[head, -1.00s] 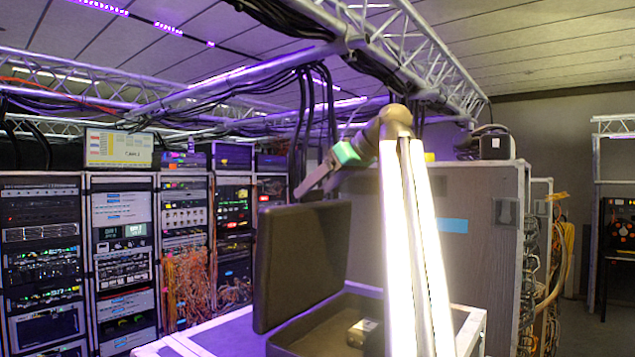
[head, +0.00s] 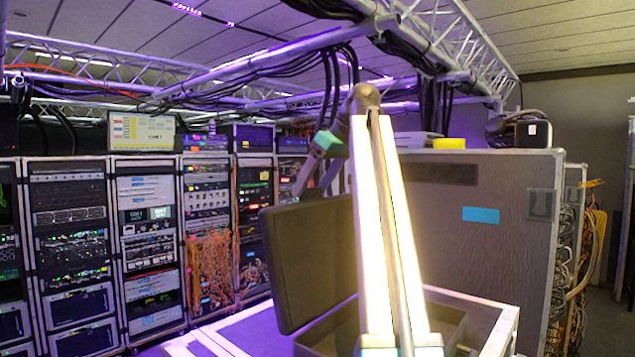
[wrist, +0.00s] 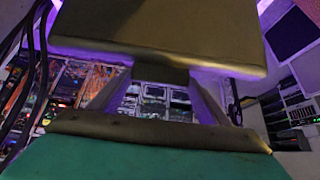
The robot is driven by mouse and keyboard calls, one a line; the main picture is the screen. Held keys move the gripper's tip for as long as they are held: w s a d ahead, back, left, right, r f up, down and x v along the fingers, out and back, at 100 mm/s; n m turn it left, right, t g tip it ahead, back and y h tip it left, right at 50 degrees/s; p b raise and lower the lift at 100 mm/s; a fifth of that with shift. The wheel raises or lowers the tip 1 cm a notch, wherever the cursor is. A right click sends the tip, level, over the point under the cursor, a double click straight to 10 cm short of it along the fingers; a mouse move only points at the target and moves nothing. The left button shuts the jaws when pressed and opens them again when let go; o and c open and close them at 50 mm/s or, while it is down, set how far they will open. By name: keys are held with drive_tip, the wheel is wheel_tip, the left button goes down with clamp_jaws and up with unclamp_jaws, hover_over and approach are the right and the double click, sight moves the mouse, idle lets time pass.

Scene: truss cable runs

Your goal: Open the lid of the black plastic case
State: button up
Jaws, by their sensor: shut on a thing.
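The black plastic case (head: 330,335) sits on a light-framed top at the bottom of the head view, its inside partly exposed. Its lid (head: 315,260) stands raised, about upright, on the left side of the case. My gripper (head: 312,190) is at the lid's upper edge, shut on it, with its green body above. In the wrist view the lid (wrist: 160,28) fills the top, and a small dark tab (wrist: 162,75) on its edge lies between my fingers (wrist: 160,82). My bright arm link hides part of the case.
A large grey cabinet (head: 480,240) with a blue label stands close behind on the right. Equipment racks (head: 150,240) line the left and back. A metal truss with hanging black cables (head: 330,85) passes overhead, close to my arm.

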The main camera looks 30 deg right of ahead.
drive_tip(key=shift+r, duration=0.1)
drive_tip(key=o, duration=1.5)
drive_tip(key=shift+s+d, duration=0.1)
drive_tip(key=shift+s, duration=0.1)
